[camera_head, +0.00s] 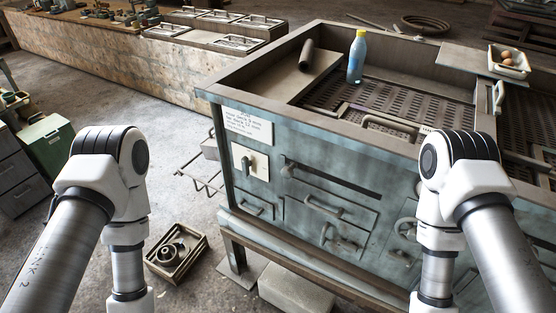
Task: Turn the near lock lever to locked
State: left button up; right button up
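A blue-grey metal cabinet (228,130) stands in the middle and right of the view. On its front, a small dark-green lever or switch (247,164) sits on a white plate (239,154).
Handled drawers (327,206) and a handwheel (405,228) are on the cabinet front; my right arm hides part of it. A blue bottle (356,60) and a dark cylinder (307,55) are on top. A crate (176,254) and a block (296,292) lie on the floor.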

aim_at(398, 257)
jog(key=z, duration=1.05)
jog(key=l+u, duration=0.2)
jog(key=l, duration=0.4)
jog(key=l+u, duration=0.15)
jog(key=l, duration=0.4)
jog(key=l+u, duration=0.2)
jog(key=l, duration=0.4)
jog(key=k+l+u, duration=0.15)
jog(key=l, duration=0.4)
